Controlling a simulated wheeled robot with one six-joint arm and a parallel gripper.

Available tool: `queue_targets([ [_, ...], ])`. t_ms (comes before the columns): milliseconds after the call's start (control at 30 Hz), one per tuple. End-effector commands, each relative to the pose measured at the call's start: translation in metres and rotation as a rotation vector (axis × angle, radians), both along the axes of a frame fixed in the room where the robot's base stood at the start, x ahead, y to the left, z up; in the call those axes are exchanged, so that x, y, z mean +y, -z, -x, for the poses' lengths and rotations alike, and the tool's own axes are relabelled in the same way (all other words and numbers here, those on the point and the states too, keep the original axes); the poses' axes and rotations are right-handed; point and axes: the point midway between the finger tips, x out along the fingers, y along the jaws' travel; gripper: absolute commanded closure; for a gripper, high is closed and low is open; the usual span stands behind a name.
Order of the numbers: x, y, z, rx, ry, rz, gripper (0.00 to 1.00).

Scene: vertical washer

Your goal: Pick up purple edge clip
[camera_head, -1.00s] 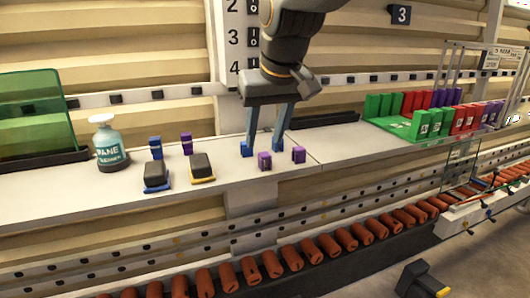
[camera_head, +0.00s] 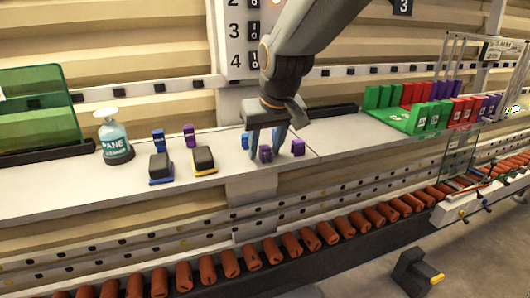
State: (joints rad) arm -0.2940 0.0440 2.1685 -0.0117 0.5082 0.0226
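My gripper (camera_head: 268,154) points down over the counter with its two fingers apart. A small purple edge clip (camera_head: 265,153) stands on the counter and appears between the fingertips. A gap seems to show on each side of it, though contact is hard to judge. A second purple clip (camera_head: 298,147) stands just right of the right finger. A third purple clip (camera_head: 189,135) stands farther left. Blue clips show behind the left finger (camera_head: 245,140) and between the fingers at the back (camera_head: 274,134), partly hidden. Another blue clip (camera_head: 158,139) stands at left.
Two dark sponge-like blocks, one on blue (camera_head: 160,167) and one on yellow (camera_head: 204,160), lie left of my gripper. A spray bottle (camera_head: 115,140) stands beyond them. A green rack (camera_head: 402,119) with coloured blocks is at right. The counter between is clear.

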Motion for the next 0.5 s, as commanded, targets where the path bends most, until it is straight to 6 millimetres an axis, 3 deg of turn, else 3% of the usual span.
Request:
queue_targets([
  [33, 0.0000, -0.0001, 0.0000, 0.000, 0.000, 0.000, 0.70],
  [200, 0.0000, -0.0002, 0.0001, 0.000, 0.000, 0.000, 0.98],
  [500, 0.0000, -0.0026, -0.0003, -0.001, 0.000, 0.000, 1.00],
])
